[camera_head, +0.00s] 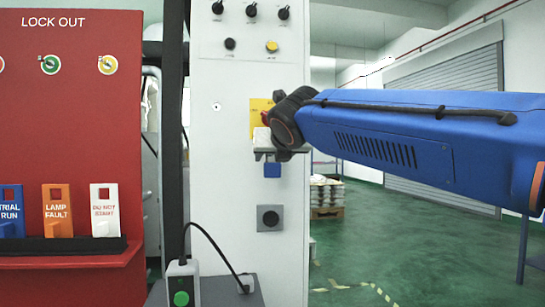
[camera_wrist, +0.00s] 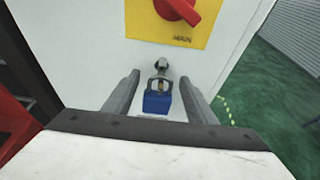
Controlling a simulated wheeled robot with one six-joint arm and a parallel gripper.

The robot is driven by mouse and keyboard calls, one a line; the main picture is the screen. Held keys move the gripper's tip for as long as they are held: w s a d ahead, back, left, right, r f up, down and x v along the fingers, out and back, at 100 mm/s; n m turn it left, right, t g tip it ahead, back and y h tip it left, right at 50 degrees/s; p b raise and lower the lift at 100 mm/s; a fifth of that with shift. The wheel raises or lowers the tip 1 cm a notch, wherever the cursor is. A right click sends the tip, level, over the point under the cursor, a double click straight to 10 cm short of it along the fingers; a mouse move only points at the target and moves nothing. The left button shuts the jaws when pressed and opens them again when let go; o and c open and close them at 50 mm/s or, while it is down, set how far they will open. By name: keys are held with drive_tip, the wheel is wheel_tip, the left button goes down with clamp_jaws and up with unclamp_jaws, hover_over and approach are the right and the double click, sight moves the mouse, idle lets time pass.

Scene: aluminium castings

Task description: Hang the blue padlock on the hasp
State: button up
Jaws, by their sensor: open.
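The blue padlock (camera_wrist: 157,102) hangs at the hasp (camera_wrist: 160,70) on the white cabinet front, its shackle up at the metal hasp, just below the yellow plate (camera_wrist: 178,22) with a red switch. The padlock also shows in the head view (camera_head: 272,170), below my gripper (camera_head: 273,157). In the wrist view my gripper (camera_wrist: 162,100) is open, with one finger on each side of the padlock and a visible gap to both. Whether the shackle passes fully through the hasp is too small to tell.
The white cabinet (camera_head: 225,130) carries knobs above and a grey socket (camera_head: 270,218) below. A red lockout board (camera_head: 70,100) with tags stands at the left. A grey box with a green button (camera_head: 181,285) is at the lower left. Green floor is open at the right.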

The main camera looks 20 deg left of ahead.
drive_tip(key=v, duration=1.7)
drive_tip(key=w+d+f+m+g+h, duration=0.1)
drive_tip(key=d+f+m+g+h, duration=0.15)
drive_tip(key=d+f+m, duration=1.05)
drive_tip(key=w+d+f+m+g+h, duration=0.1)
drive_tip(key=d+f+m+h, duration=0.45)
drive_tip(key=d+f, duration=0.85)
drive_tip(key=s+d+f+m+g, duration=0.2)
drive_tip(key=s+d+f+m, duration=0.7)
drive_tip(key=f+m, duration=0.3)
drive_tip(key=s+d+f+m+g, duration=0.2)
drive_tip(key=s+d+f+m, duration=0.7)
drive_tip(key=d+f+m, duration=0.2)
drive_tip(key=shift+s+d+f+m, duration=0.25)
drive_tip(key=shift+s+f+m, duration=0.15)
drive_tip(key=shift+f, duration=0.35)
